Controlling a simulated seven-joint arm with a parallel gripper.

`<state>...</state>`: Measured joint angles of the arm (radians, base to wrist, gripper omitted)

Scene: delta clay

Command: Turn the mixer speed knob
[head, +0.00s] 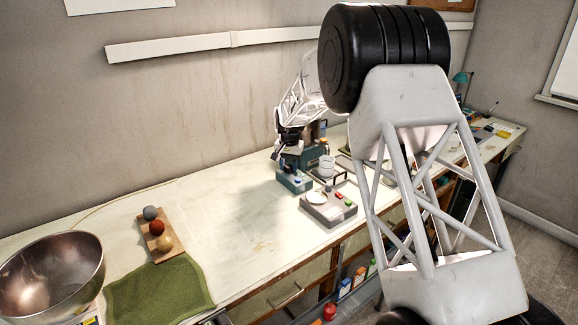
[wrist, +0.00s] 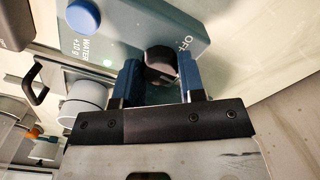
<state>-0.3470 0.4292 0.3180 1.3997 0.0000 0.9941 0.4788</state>
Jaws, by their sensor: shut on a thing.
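The mixer speed knob (wrist: 160,62) is a dark round knob on a blue-grey housing (wrist: 185,28), beside the printed word "OFF". In the wrist view my gripper (wrist: 159,80) has its two blue fingers on either side of the knob, shut on it. In the head view the mixer base (head: 294,181) stands on the bench, and my gripper (head: 289,138) reaches down to the machine from above. The knob itself is too small or hidden to make out there. A blue button (wrist: 84,16) sits on the same housing near the label "WATER +10 g".
A grey box with a red button (head: 330,203) and a white cup (head: 326,166) stand right of the mixer. A board with several balls (head: 155,235), a green cloth (head: 158,291) and a metal bowl (head: 52,275) are at left. The bench (head: 225,225) between is clear.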

